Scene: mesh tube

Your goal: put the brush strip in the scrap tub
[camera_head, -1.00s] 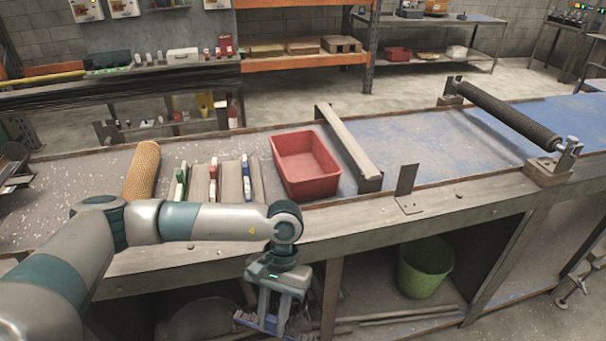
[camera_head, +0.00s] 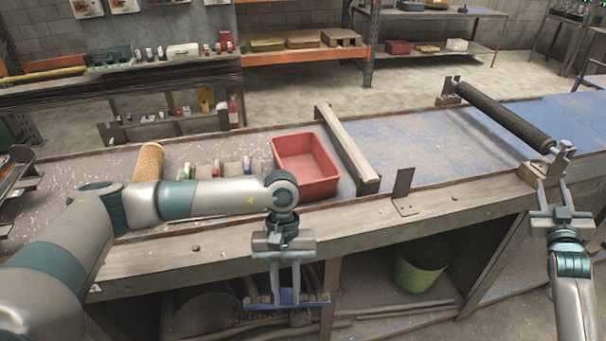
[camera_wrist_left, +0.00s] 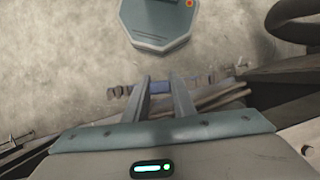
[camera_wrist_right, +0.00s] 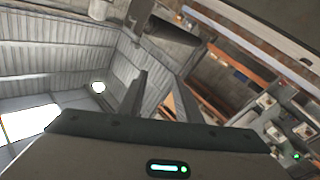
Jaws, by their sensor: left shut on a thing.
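My left gripper (camera_head: 287,300) points down in front of the bench's front edge. It is shut on a thin strip with a blue middle (camera_wrist_left: 160,88), which looks like the brush strip; its darker ends stick out past both fingers. A red open tub (camera_head: 305,165) stands on the bench, above and right of this gripper in the head view. A green tub (camera_head: 420,265) stands under the bench. I cannot tell which one is the scrap tub. My right gripper (camera_head: 556,185) points up at the right, open and empty, before the roller's near bracket.
A tan mesh tube (camera_head: 149,162) and several small coloured-top pieces, partly hidden by my left arm, are on the bench left of the red tub. A raised bar (camera_head: 347,145), an upright metal plate (camera_head: 403,185) and a black roller (camera_head: 505,117) are further right.

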